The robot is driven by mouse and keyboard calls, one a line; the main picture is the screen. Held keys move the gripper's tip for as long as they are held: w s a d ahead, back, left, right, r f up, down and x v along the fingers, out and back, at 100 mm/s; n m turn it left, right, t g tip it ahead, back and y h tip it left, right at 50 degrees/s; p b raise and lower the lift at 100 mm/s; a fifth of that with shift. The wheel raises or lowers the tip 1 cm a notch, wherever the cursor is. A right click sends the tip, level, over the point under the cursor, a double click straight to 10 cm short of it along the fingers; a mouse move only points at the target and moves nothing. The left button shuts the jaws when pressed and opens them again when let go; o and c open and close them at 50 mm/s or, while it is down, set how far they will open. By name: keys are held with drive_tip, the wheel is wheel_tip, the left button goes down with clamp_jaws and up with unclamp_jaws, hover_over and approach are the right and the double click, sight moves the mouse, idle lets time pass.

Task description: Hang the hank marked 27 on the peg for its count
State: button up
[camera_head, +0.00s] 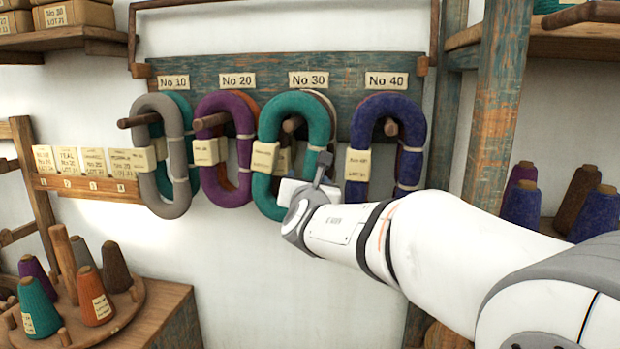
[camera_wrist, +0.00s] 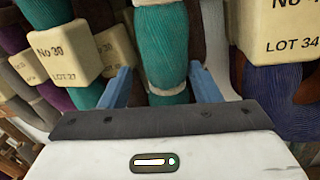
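The teal hank (camera_head: 318,118) hangs in front on the peg (camera_head: 292,125) under the No 30 plate (camera_head: 308,78). Its tag (camera_head: 265,157) reads No 30, LOT 27 in the wrist view (camera_wrist: 65,60). The peg end shows inside the loop, below its top. My gripper (camera_head: 316,172) is at the lower right limb of this hank. In the wrist view the two blue fingers of my gripper (camera_wrist: 161,82) stand either side of the teal limb (camera_wrist: 163,45), with small gaps showing. Another hank hangs behind it, mostly hidden.
A grey hank (camera_head: 173,120) hangs under No 10, a purple one (camera_head: 240,120) under No 20 and a navy one (camera_head: 415,125) under No 40, close to my gripper's right. A post (camera_head: 497,100) stands right; a cone stand (camera_head: 130,300) is lower left.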

drive_tip(key=shift+o, duration=1.1)
drive_tip(key=shift+s+d+r, duration=0.1)
drive_tip(key=shift+s+r, duration=0.1)
drive_tip(key=shift+r, duration=0.15)
drive_tip(key=s+b, duration=0.2)
drive_tip(key=s, duration=0.5)
drive_tip(key=s+d+f+m+g+h, duration=0.3)
drive_tip(key=s+d+f+m+g, duration=0.25)
drive_tip(key=d+f+m, duration=0.35)
drive_tip(key=s+d+f+m+g+h, duration=0.35)
drive_tip(key=s+d+f+m, duration=0.25)
drive_tip(key=d+m, duration=0.4)
drive_tip(key=s+a+f+m+g+y, duration=0.2)
drive_tip(key=s+f+m+g+y, duration=0.1)
drive_tip(key=s+f+m, duration=0.3)
drive_tip(key=s+a+f+m+g+y, duration=0.3)
drive_tip(key=s+f+m, duration=0.2)
drive_tip(key=s+m, duration=0.3)
drive_tip(key=shift+s+f+m, duration=0.35)
drive_tip(key=shift+m, duration=0.05)
